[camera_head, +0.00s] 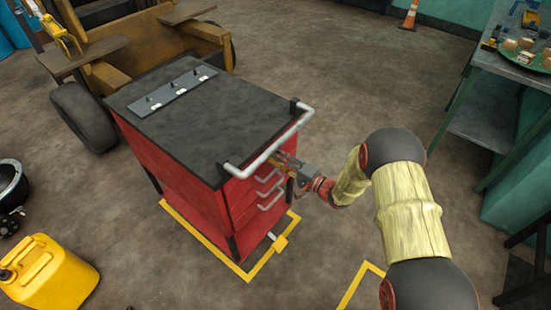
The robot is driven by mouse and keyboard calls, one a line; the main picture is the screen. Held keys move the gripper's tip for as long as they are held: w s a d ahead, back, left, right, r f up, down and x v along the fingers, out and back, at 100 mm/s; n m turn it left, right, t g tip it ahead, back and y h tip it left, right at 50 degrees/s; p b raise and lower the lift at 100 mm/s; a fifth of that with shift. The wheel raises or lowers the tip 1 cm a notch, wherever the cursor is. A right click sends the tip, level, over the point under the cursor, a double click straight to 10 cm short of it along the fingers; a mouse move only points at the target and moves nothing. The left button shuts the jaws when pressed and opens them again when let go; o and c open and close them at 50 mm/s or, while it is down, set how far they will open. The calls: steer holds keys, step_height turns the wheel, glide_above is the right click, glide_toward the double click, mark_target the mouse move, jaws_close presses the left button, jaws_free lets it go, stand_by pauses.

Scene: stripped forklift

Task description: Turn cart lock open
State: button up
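The red tool cart (180,168) with a black top stands in the middle of the view. A grey bar handle (270,148) runs along its right top edge, above several drawer pulls. My gripper (284,163) is at the upper drawer front, just under the bar handle. Its fingertips are close to the cart face; I cannot tell whether they touch it or hold anything. No cart lock can be made out clearly; the gripper may hide one. A small yellow block with a white part (279,242) sits low at the cart's front, apart from my gripper.
A yellow floor line (190,226) borders the cart. A yellow jerrycan (48,275) stands at the lower left. The stripped forklift (130,55) is behind the cart. A bench (500,72) with a green tray is at the right.

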steer(key=o, duration=0.3)
steer(key=shift+o, duration=0.2)
steer(key=v, duration=1.2)
stand_by(0.3)
